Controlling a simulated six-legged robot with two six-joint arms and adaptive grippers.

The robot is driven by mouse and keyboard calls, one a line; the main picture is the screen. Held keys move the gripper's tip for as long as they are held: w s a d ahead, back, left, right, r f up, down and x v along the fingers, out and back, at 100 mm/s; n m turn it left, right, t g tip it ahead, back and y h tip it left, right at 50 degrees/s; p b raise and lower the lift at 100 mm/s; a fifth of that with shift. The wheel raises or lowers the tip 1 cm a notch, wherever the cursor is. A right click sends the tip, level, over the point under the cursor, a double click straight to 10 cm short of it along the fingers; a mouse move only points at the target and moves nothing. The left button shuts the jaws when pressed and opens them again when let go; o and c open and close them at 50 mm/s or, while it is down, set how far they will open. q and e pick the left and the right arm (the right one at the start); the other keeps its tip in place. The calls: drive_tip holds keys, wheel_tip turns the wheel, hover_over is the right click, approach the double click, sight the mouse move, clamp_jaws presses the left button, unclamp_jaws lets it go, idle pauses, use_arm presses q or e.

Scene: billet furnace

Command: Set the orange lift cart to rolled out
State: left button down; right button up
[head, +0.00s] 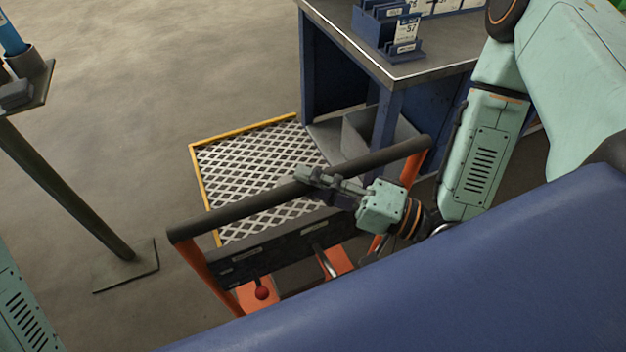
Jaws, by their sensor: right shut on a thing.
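The orange lift cart (196,268) stands in the lower middle of the head view. It has orange uprights, a dark push bar (240,209) across the top and a mesh platform (262,165) with a yellow edge beyond the bar. My right gripper (318,180) is shut on the push bar, right of its middle. A red knob (262,293) shows low on the cart. The cart's lower near part is hidden behind a blue surface. My left gripper is out of view; only a piece of green arm casing shows at the lower left edge.
A blue workbench (385,100) with a grey top stands behind the cart, close to the platform's right side. A grey bin (365,130) is under it. A post with a flat foot (125,265) stands at left. Floor between post and cart is clear.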

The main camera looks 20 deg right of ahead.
clamp_jaws()
drive_tip(key=shift+s, duration=0.1)
